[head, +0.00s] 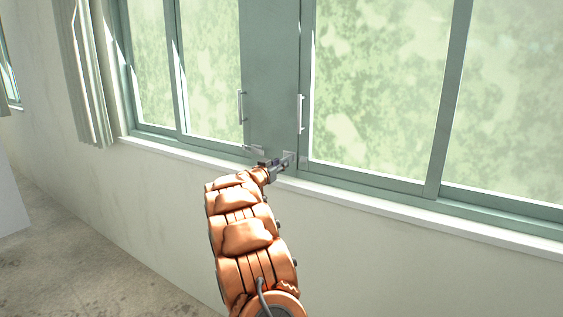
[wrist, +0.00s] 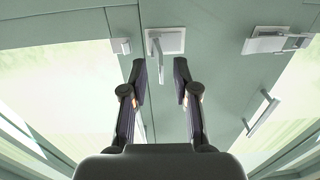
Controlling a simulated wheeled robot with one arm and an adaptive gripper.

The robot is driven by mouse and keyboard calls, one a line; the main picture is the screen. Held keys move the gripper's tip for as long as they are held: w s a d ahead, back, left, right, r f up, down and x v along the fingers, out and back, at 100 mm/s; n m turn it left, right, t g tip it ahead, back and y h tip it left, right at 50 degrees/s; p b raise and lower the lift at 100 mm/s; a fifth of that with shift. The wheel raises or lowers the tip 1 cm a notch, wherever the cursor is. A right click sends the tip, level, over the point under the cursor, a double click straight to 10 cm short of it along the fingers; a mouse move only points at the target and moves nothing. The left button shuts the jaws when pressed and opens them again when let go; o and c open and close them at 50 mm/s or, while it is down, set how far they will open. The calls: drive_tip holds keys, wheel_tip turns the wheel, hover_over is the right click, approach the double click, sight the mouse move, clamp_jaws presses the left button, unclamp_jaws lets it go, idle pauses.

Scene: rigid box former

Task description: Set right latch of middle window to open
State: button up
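Two small metal latches sit low on the green post between two windows in the head view: a left one (head: 254,149) and a right one (head: 289,157). My gripper (head: 272,163) is at the right one, partly covering it. In the wrist view, that latch's square plate (wrist: 165,41) carries a lever (wrist: 156,62) pointing down the picture. My gripper (wrist: 162,78) is open, with its fingertips either side of the lever's lower end; I cannot tell whether they touch it. The other latch (wrist: 276,40) lies to the right in the wrist view, with its lever lying sideways.
Two upright pull handles stand above the latches, a left one (head: 240,107) and a right one (head: 299,114). A pale sill (head: 380,207) runs below the windows. A curtain (head: 84,75) hangs at the left. The floor (head: 95,240) at lower left is clear.

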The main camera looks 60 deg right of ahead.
drive_tip(key=shift+w+d, duration=0.15)
drive_tip(key=shift+d, duration=0.75)
clamp_jaws()
